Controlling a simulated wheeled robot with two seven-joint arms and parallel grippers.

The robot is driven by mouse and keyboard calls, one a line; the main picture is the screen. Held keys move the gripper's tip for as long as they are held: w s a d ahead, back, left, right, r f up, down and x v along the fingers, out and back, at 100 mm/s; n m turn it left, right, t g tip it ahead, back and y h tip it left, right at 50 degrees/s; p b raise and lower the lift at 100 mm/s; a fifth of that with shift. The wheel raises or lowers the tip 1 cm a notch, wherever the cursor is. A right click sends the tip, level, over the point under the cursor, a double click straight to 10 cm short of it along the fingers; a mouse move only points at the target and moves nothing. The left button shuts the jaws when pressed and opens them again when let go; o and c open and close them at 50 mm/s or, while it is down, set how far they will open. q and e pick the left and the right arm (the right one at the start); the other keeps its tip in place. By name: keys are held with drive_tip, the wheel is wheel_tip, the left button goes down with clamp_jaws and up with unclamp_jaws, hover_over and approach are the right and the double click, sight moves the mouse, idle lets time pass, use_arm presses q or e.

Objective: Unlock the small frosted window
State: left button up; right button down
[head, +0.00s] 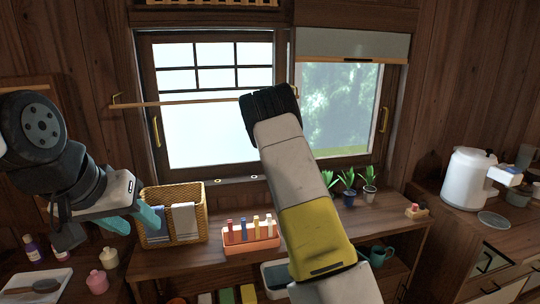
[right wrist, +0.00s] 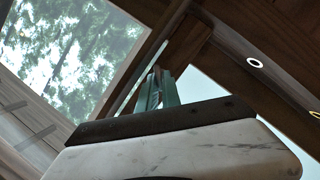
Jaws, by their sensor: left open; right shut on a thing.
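The window (head: 282,70) has a pale left pane with a dark lattice (head: 221,80) and a right pane (head: 337,105) showing greenery. My right arm reaches up over the middle, hiding the lock area and its gripper in the head view. In the right wrist view, my right gripper's teal fingers (right wrist: 158,92) are close together at the dark middle stile (right wrist: 187,55). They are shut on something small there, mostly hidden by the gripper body. My left gripper (head: 133,218) is open and empty at the left, beside the wicker basket.
A wooden rod (head: 170,103) crosses before the left pane. The wicker basket (head: 158,239), orange rack (head: 251,246) and potted plants (head: 349,198) stand on the shelf below. A white kettle (head: 468,178) stands right, bottles (head: 98,280) left.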

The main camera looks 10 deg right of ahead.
drive_tip(key=shift+d, duration=0.1)
drive_tip(key=m+y, duration=0.1)
drive_tip(key=m, duration=0.1)
drive_tip(key=m+y, duration=0.1)
drive_tip(key=m, duration=0.1)
drive_tip(key=m+g+y, duration=0.1)
drive_tip(key=m+y, duration=0.1)
drive_tip(key=shift+d+r+m, duration=0.15)
drive_tip(key=shift+d+m, duration=0.15)
drive_tip(key=shift+d, duration=0.1)
idle(0.5)
drive_tip(key=c, duration=1.8)
unclamp_jaws()
drive_tip(key=shift+a, duration=0.1)
